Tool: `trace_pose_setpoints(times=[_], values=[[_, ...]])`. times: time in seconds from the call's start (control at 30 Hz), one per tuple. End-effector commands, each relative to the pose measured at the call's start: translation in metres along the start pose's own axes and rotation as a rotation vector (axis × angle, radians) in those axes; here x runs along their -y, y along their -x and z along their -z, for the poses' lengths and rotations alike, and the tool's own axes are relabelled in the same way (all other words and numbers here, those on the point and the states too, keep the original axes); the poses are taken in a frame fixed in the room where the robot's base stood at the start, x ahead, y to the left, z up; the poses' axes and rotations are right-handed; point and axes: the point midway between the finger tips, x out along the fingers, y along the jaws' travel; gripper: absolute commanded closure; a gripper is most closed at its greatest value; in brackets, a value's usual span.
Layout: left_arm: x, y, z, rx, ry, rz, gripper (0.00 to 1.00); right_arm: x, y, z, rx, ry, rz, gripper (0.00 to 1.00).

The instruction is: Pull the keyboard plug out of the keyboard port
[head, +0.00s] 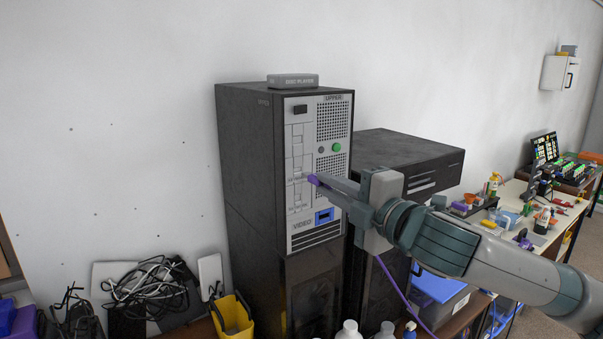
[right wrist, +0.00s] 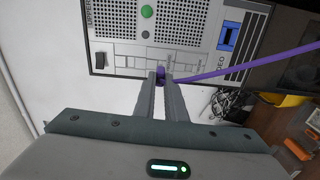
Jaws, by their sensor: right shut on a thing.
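The purple keyboard plug (head: 313,180) is at the front panel of the dark computer tower (head: 312,160), near the small ports on its left side. My right gripper (head: 318,181) reaches in from the right and is shut on the plug. In the right wrist view the plug (right wrist: 160,73) sits between the two fingertips (right wrist: 160,80), against the light panel. The fingers hide the port, so I cannot tell how deep the plug sits. A purple cable (right wrist: 235,65) runs from the plug to the right. My left gripper is not in view.
A blue video port (head: 324,216) is lower on the panel, and a green button (head: 337,147) is above. A disc player (head: 292,80) lies on the tower. A second dark case (head: 400,150) stands to the right. Tangled black cables (head: 150,285) and a yellow bin (head: 232,315) are lower left.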

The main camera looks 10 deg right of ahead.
Motion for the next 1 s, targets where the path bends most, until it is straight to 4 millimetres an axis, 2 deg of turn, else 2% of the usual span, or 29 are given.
trace_pose_setpoints(times=[0.63,1.0], values=[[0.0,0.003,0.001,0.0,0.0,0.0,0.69,-0.003,0.009,0.0,0.0,0.0,-0.001,1.0],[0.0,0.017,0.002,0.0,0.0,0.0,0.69,-0.017,0.035,0.001,0.0,0.0,-0.001,1.0]])
